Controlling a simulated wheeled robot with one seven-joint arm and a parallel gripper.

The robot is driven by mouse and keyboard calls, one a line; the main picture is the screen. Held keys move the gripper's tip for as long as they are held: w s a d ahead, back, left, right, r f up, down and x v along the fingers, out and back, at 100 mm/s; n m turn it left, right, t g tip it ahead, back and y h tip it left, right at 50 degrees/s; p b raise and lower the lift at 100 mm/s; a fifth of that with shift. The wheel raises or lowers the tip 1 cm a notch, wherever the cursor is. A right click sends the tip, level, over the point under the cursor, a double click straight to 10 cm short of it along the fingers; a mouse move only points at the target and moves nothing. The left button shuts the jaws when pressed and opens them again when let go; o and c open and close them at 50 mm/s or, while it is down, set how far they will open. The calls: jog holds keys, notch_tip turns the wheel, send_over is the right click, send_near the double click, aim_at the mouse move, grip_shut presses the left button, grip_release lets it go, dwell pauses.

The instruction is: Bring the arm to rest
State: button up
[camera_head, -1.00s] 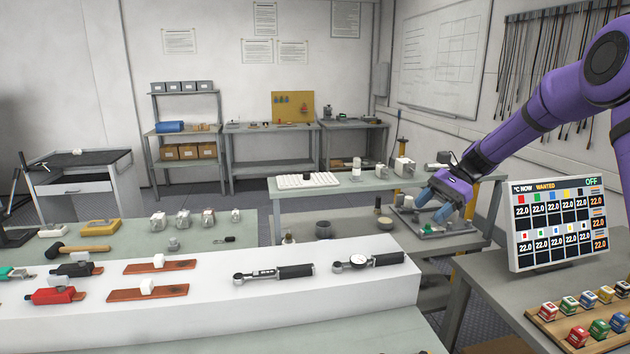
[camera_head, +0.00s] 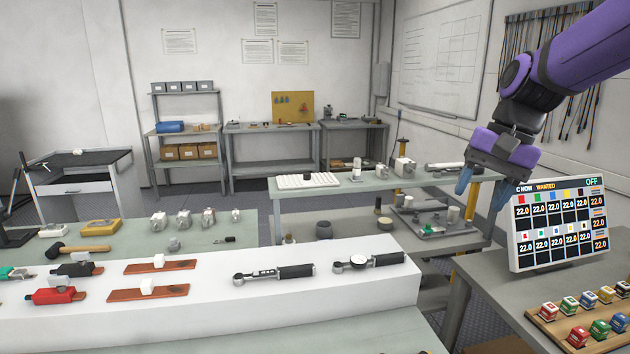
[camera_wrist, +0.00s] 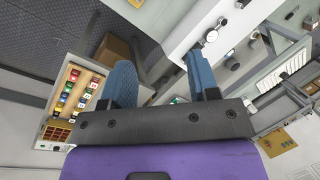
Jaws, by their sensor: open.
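My gripper (camera_head: 482,187) is at the right in the head view, at the end of my purple arm. Its two blue fingers point down and are spread apart, with nothing between them. It hangs in the air in front of the right end of the back bench and just left of the display panel (camera_head: 556,222), overlapping the panel's upper left corner in the picture. In the wrist view the blue fingers (camera_wrist: 163,80) are also apart and empty, with floor and bench edges beyond them.
A wooden rack (camera_head: 549,318) of coloured blocks stands below the panel. The air above the white block is clear.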

jog(key=s+d+n+t+h, duration=0.3)
jog(key=s+n+t, duration=0.1)
jog(key=s, duration=1.4)
jog(key=shift+s+n+t, duration=0.15)
jog(key=shift+n+t, duration=0.25)
jog(key=shift+n, duration=0.1)
jog(key=shift+d, duration=0.1)
